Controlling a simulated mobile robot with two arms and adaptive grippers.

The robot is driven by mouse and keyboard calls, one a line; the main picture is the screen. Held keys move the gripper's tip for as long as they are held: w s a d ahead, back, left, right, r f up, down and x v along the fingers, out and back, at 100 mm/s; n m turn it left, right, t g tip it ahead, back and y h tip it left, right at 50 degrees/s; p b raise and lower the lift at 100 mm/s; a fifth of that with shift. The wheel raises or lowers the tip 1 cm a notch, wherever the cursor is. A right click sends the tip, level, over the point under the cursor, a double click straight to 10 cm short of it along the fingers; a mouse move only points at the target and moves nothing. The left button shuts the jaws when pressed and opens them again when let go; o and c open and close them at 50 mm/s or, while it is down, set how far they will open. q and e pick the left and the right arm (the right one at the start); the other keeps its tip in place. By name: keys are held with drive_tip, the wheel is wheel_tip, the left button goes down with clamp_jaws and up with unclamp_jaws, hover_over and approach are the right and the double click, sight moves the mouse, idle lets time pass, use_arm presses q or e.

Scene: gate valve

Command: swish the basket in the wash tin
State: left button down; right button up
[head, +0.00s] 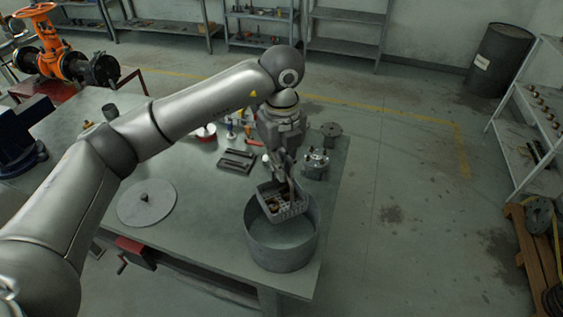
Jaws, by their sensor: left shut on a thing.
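The wash tin (282,246) is a round grey open tub at the near right corner of the workbench. The small grey mesh basket (287,211) hangs over the far part of the tin's mouth, slightly tilted, with several brass-coloured parts in it. My left gripper (284,174) points down above the basket and is shut on it, at its upright handle. The exact contact is partly hidden by the fingers. Whether the basket's underside is below the tin's rim I cannot tell. My right gripper is not in view.
A round lid with a knob (146,203) lies on the bench at left. A dark tray (237,160) and a metal housing (315,163) stand near the gripper. A red vise (135,251) is at the front edge. The bench between lid and tin is clear.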

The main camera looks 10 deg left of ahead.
sight(282, 202)
use_arm(q)
drive_tip(key=shift+f, duration=0.5)
drive_tip(key=shift+f+b, duration=0.3)
drive_tip(key=shift+b, duration=0.05)
drive_tip(key=shift+w+f, duration=0.15)
drive_tip(key=shift+f, duration=0.15)
wheel_tip(282, 202, down, 2)
drive_tip(key=shift+b, duration=0.65)
drive_tip(key=shift+f+b, duration=1.25)
drive_tip(key=shift+f, duration=0.25)
drive_tip(key=shift+f+b, duration=2.4)
drive_tip(key=shift+f, duration=0.6)
drive_tip(key=shift+f+b, duration=1.35)
drive_tip(key=shift+f, duration=0.4)
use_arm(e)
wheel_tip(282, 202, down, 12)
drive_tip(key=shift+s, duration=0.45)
use_arm(q)
drive_tip(key=shift+f, duration=0.2)
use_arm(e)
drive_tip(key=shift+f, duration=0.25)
